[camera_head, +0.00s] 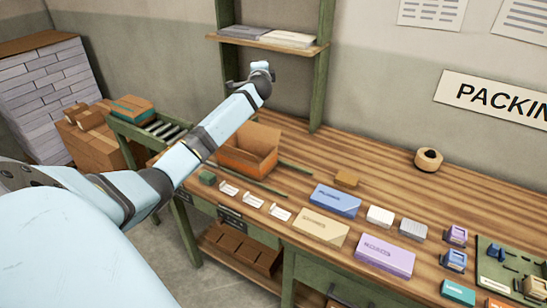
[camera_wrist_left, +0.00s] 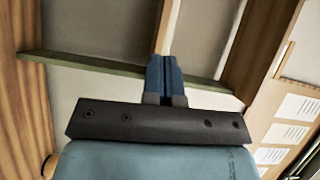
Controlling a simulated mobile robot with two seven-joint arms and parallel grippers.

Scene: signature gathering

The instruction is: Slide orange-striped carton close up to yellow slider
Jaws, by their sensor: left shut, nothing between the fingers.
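An open carton with an orange front (camera_head: 247,160) stands on the wooden table, left of centre in the head view, with its flaps up. A flat pale-yellow box (camera_head: 321,227), which I take for the yellow slider, lies near the table's front edge. It is apart from the carton, to its right and nearer. My left gripper (camera_head: 262,68) is raised high above the carton, in front of the wall. In the left wrist view its blue fingers (camera_wrist_left: 166,80) are shut together and empty. My right gripper is not in view.
A green-framed shelf (camera_head: 268,41) stands behind. The back table is mostly clear.

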